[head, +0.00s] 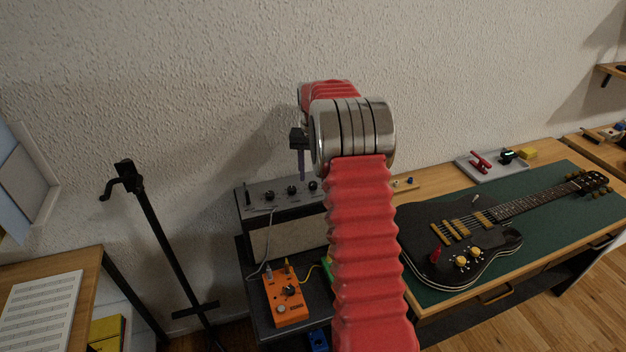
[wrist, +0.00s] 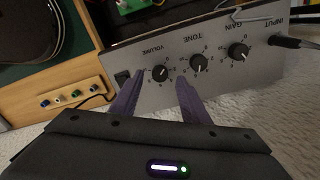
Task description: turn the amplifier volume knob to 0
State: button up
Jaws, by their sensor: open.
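The amplifier (head: 257,199) stands against the wall, with a grey control panel carrying dark knobs. In the wrist view the panel (wrist: 228,85) appears upside down, and the knobs are labelled volume, tone and gain. The volume knob (wrist: 160,73) is the leftmost there, beside a black switch; its exact setting is too small to read. My gripper (wrist: 158,80) is open and empty, with its purple fingertips to the left and right of the volume knob in the picture. Contact is not visible. In the head view my gripper (head: 302,172) points down over the panel's right part.
An orange pedal (head: 286,297) with cables sits in front of the amplifier. A black guitar (head: 462,235) lies on a green mat on the bench at right. A black stand (head: 160,235) is at left. A plug (wrist: 290,42) sits in the amplifier's input.

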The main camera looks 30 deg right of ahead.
aim_at(313, 186)
jog(key=shift+f, duration=1.35)
jog(key=shift+c, duration=0.3)
jog(key=c, duration=1)
jog(key=shift+n, duration=0.4)
jog(key=o, duration=1.1)
jog(key=shift+c, duration=0.2)
